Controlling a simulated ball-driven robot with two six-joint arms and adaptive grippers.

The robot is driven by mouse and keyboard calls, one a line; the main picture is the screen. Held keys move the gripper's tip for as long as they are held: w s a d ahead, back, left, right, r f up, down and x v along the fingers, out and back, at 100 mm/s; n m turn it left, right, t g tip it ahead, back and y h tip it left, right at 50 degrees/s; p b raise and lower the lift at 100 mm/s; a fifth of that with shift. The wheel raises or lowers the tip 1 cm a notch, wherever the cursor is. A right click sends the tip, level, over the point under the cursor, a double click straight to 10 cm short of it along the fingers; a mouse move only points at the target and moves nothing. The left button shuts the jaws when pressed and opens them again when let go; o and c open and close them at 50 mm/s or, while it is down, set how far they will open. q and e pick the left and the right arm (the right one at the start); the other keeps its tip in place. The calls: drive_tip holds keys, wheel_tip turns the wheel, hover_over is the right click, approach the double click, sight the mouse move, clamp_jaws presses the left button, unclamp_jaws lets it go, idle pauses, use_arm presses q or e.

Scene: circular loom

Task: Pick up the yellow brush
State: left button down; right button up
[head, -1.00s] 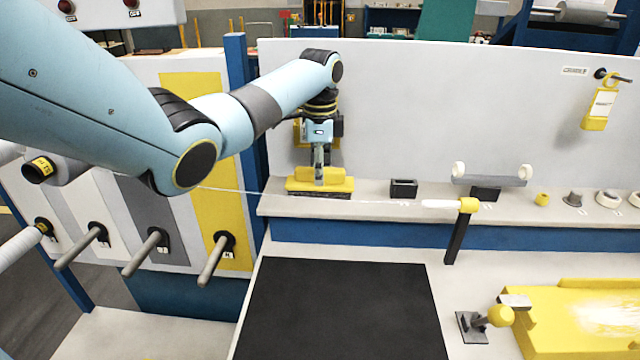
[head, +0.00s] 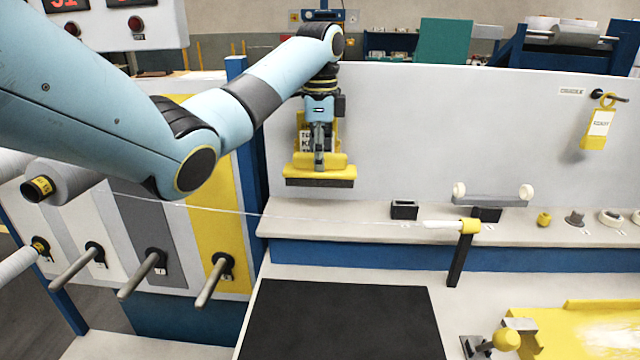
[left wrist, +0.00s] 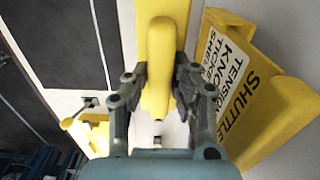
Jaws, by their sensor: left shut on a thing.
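The yellow brush (head: 320,173) has a yellow handle and body with dark bristles along its underside. In the head view my left gripper (head: 320,150) is shut on its handle from above. The brush hangs level above the grey shelf, bristles down, clear of it. In the left wrist view the brush (left wrist: 158,65) lies between the two fingers of my left gripper (left wrist: 158,85), which press on its handle from both sides. My right gripper is in neither view.
A yellow sign holder (left wrist: 235,85) with printed words stands behind the brush. On the shelf (head: 340,216), a small black box (head: 404,210) and a grey cradle (head: 493,200) stand to the right. A thin white thread runs in front, to a post (head: 461,255).

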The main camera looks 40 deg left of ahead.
use_arm(q)
wheel_tip(320, 180, up, 3)
drive_tip(key=shift+f, duration=0.2)
wheel_tip(320, 180, up, 5)
drive_tip(key=p, duration=0.4)
drive_tip(key=shift+r+p, duration=1.1)
drive_tip(key=shift+p, duration=0.15)
drive_tip(key=c, duration=1.7)
unclamp_jaws()
clamp_jaws()
drive_tip(key=shift+w, duration=0.1)
drive_tip(key=shift+w+a, duration=0.1)
